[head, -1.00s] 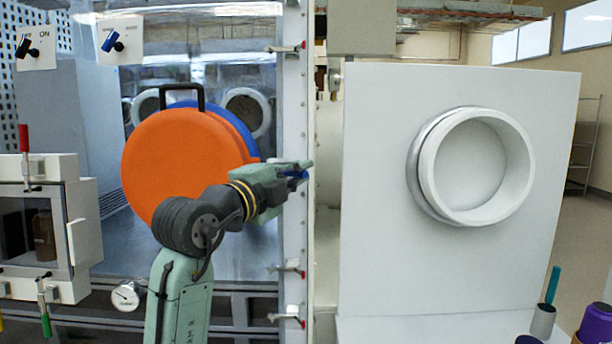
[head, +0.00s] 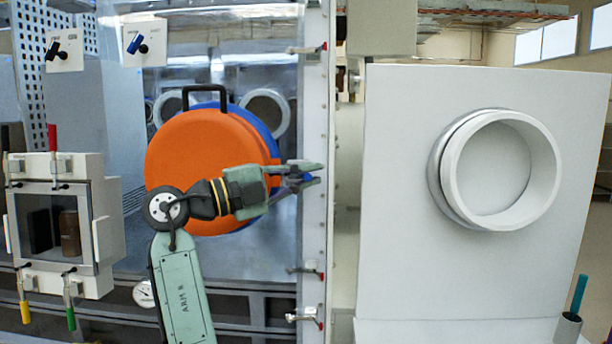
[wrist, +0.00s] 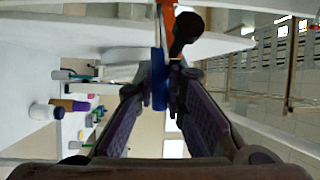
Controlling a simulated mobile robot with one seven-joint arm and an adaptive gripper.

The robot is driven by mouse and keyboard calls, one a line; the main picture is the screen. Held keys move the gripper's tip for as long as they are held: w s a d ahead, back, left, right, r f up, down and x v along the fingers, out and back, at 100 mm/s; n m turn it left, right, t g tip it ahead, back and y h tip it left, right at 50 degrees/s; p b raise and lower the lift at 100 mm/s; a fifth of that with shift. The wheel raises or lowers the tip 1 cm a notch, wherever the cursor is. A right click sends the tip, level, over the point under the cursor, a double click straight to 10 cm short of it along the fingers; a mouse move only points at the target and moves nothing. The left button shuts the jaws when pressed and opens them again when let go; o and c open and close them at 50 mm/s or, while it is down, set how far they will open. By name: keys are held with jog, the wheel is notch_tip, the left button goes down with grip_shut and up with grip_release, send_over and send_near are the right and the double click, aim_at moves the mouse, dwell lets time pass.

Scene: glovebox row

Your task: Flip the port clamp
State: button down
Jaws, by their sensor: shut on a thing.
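My gripper (head: 312,175) is at the white upright frame strip, to the right of the orange disc, with its fingers pointing right. It is shut on a small blue piece (head: 304,178), which appears to be the port clamp's handle. The wrist view shows the blue piece (wrist: 158,80) between the fingertips, with a black knob (wrist: 187,32) just beside it and an orange strip above. The fingers hide most of the clamp's body. The large orange disc (head: 205,170) has a black handle on top and a blue rim behind it.
Other clamps with red handles (head: 318,314) line the frame strip above and below my gripper. A white panel with a round port ring (head: 500,170) stands to the right. A small white chamber (head: 60,225) with coloured levers is at the left.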

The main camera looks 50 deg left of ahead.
jog(key=shift+f, duration=0.1)
jog(key=c, duration=1.6)
grip_release()
jog(key=shift+c, duration=0.2)
jog(key=v, duration=1.2)
jog(key=shift+c, duration=0.4)
